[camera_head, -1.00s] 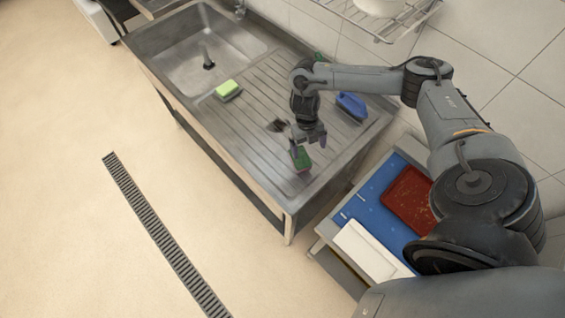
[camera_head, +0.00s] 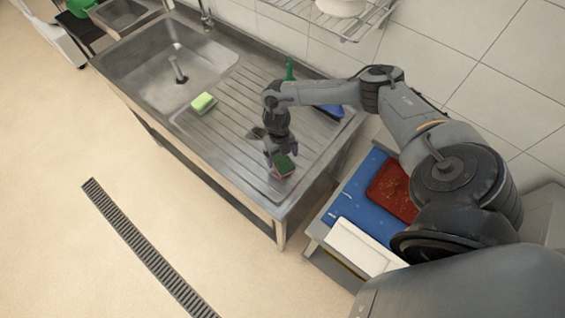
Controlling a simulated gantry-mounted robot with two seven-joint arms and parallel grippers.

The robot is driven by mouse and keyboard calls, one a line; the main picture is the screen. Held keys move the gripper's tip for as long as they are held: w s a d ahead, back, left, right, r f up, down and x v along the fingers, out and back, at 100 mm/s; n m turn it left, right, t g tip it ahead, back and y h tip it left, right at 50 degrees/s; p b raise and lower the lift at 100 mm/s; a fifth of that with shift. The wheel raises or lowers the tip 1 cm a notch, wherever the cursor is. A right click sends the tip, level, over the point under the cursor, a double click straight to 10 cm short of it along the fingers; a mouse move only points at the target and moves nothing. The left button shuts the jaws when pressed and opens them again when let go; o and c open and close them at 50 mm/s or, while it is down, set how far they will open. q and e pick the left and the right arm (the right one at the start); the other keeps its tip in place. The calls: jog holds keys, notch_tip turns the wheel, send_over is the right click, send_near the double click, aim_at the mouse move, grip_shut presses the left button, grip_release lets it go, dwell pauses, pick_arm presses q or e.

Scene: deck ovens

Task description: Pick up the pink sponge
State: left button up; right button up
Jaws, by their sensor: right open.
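The pink sponge (camera_head: 285,169) lies on the ribbed drainboard near its front right corner. Its dark green top shows, with a pink edge along the lower side. My right gripper (camera_head: 277,158) points down right at the sponge, with its jaws open. The jaws partly cover the sponge's left side, and I cannot tell whether they touch it. My left gripper is not in view.
A yellow-green sponge (camera_head: 203,102) lies by the sink basin (camera_head: 165,62). A blue brush (camera_head: 331,110) is partly hidden behind my right arm. A blue surface (camera_head: 357,205) with a red tray (camera_head: 392,190) and a white board (camera_head: 362,248) stands right of the sink unit.

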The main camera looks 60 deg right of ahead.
aim_at(283, 164)
jog(key=shift+s+f, duration=0.15)
jog(key=shift+f, duration=1)
jog(key=shift+c, duration=0.3)
jog(key=c, duration=1)
